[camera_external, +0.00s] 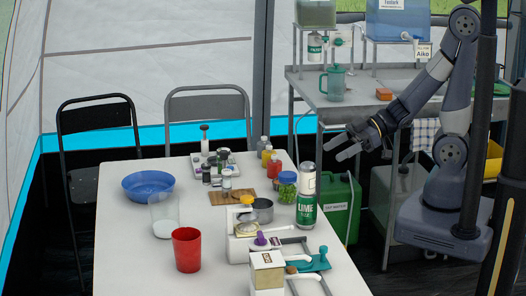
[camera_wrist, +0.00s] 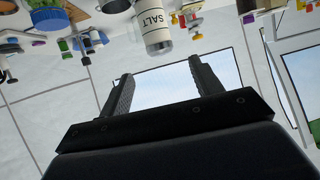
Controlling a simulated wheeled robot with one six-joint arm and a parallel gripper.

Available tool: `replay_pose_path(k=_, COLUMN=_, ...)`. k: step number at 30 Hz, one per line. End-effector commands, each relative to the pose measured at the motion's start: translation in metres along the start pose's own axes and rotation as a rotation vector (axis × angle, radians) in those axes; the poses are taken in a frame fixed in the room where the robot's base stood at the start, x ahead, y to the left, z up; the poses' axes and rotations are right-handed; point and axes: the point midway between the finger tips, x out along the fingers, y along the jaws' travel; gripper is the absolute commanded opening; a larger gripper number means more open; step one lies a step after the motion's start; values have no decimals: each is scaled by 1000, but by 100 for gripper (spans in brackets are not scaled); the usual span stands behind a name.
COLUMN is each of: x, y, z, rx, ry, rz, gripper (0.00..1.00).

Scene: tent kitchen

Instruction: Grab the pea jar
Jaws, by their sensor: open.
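The pea jar (camera_external: 287,187) is a small clear jar of green contents with a blue lid. It stands upright on the white table, just left of the tall green and white bottle, which is close to it. My gripper (camera_external: 341,146) is in the air to the right of the jar and above it, pointing left, apart from everything. In the wrist view its two fingers (camera_wrist: 160,72) are spread with nothing between them.
The tall green and white bottle (camera_external: 306,200) stands between jar and arm side. A white salt container (camera_wrist: 151,25) shows in the wrist view.

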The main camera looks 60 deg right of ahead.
Motion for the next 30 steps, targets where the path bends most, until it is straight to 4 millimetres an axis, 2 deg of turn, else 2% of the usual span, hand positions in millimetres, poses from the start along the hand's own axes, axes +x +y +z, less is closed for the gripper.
replay_pose_path(k=3, x=0, y=0, z=0, rx=0, ry=0, rz=0, gripper=67)
replay_pose_path(k=9, x=0, y=0, z=0, rx=0, ry=0, rz=1, gripper=67)
replay_pose_path(k=13, x=6, y=8, z=12, rx=9, ry=1, rz=25, gripper=67)
replay_pose_path(k=17, x=18, y=32, z=39, rx=39, ry=3, rz=95, gripper=67)
replay_pose_path(k=24, x=36, y=90, z=96, rx=108, ry=5, rz=269, gripper=67)
replay_pose_path(k=30, x=40, y=121, z=123, rx=149, ry=3, rz=363, gripper=67)
